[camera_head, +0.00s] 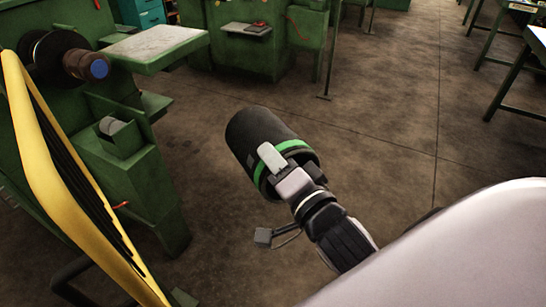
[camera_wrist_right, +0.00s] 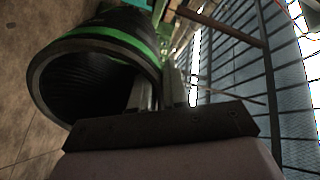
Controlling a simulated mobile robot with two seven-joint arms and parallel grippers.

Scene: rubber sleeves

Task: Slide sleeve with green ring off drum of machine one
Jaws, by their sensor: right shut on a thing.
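The black sleeve with a green ring (camera_head: 248,133) is in mid-view in the head view, tilted, held over the floor and apart from any machine. My right gripper (camera_head: 280,163) is shut on its rim near the green ring, one finger outside the wall; the other finger is mostly hidden. In the right wrist view the sleeve (camera_wrist_right: 88,80) shows its hollow, ribbed inside, and the gripper (camera_wrist_right: 161,92) has its fingers at the rim. At upper left a dark brown drum-like cylinder with a blue end (camera_head: 86,66) sticks out of a green machine (camera_head: 140,175). My left gripper is not in view.
A green-edged shelf (camera_head: 155,45) juts out beside the blue-ended cylinder. A yellow-edged panel (camera_head: 45,165) fills the left foreground. Another green machine (camera_head: 255,50) stands at the back. Green-legged tables are at upper right. The brown floor (camera_head: 385,120) is clear around the sleeve.

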